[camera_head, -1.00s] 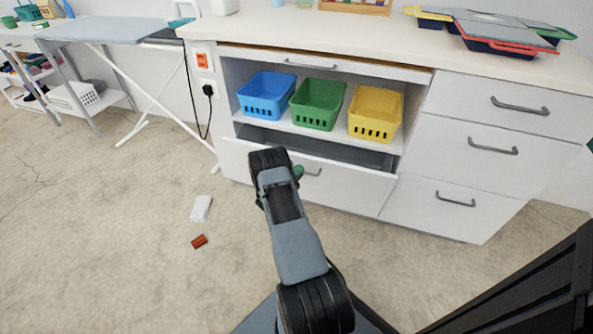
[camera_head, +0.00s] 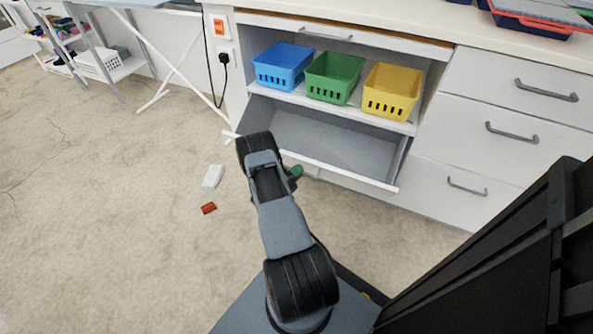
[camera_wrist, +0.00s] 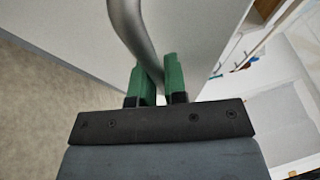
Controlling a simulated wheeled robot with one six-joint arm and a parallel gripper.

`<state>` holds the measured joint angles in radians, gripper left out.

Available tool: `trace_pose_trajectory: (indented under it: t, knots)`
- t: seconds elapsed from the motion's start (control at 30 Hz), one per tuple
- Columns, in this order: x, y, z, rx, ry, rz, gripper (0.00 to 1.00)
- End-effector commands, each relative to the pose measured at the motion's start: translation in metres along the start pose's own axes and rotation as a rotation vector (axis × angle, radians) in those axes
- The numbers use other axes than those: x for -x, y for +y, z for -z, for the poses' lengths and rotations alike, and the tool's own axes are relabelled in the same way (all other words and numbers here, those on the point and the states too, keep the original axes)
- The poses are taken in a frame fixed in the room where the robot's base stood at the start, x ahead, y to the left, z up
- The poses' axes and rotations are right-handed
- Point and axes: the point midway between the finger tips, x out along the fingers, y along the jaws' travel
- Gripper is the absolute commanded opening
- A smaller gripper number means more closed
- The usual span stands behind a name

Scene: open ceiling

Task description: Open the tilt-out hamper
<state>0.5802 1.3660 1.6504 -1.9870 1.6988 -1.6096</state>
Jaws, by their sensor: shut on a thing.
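The tilt-out hamper (camera_head: 330,146) is the lower left front of the white cabinet. It leans outward at the top, and its grey empty inside shows. In the wrist view its white front panel (camera_wrist: 200,30) fills the upper middle. The grey curved handle (camera_wrist: 130,25) passes between the two green fingers of my gripper (camera_wrist: 158,78), which are shut on it. In the head view my gripper (camera_head: 295,173) shows only as a bit of green beside my wrist, at the hamper front. My arm hides the handle there.
Blue (camera_head: 283,68), green (camera_head: 334,78) and yellow (camera_head: 391,91) baskets stand on the shelf above the hamper. Drawers with handles (camera_head: 511,133) are at the right. A white block (camera_head: 213,177) and a small red object (camera_head: 208,208) lie on the floor to the left, which is otherwise largely clear.

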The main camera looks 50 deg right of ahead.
Motion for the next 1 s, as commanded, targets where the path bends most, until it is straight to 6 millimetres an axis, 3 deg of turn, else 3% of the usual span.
trace_pose_trajectory:
  t: [0.13,0.17,0.27,0.77,1.0]
  knots:
    - [0.002,0.006,0.005,0.009,0.007,-0.013,0.00]
    - [0.002,0.006,0.005,0.009,0.007,-0.014,0.15]
    - [0.002,0.006,0.005,0.009,0.006,-0.013,0.22]
    - [0.003,0.002,0.001,0.004,0.001,-0.006,0.22]
    - [0.036,0.000,0.000,0.006,-0.004,-0.007,0.22]
